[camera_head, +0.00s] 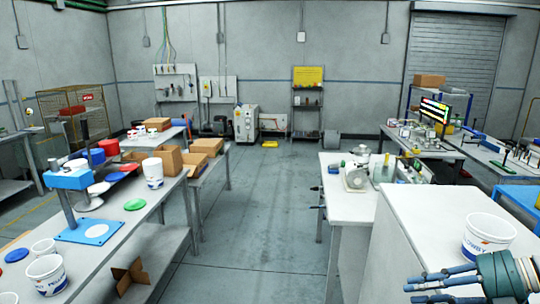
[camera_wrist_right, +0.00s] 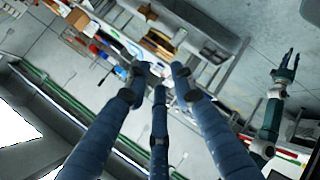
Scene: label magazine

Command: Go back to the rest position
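My right gripper (camera_head: 418,288) shows at the lower right of the head view, its blue-grey fingers pointing left, just beside and below a white printed tub (camera_head: 487,238) on a white surface. In the right wrist view, the fingers of this gripper (camera_wrist_right: 160,76) are spread apart with nothing between them. The left gripper is outside the head view. Another hand on an arm, which looks like my left gripper (camera_wrist_right: 286,66), shows at the right of the wrist view with its fingers apart and empty.
The white cabinet top (camera_head: 425,205) lies close to my right gripper. A long bench (camera_head: 150,225) with tubs (camera_head: 48,274), a blue press (camera_head: 70,178) and cardboard boxes (camera_head: 167,160) stands at left. A scale (camera_head: 355,178) sits on the middle table. The aisle floor (camera_head: 262,215) is clear.

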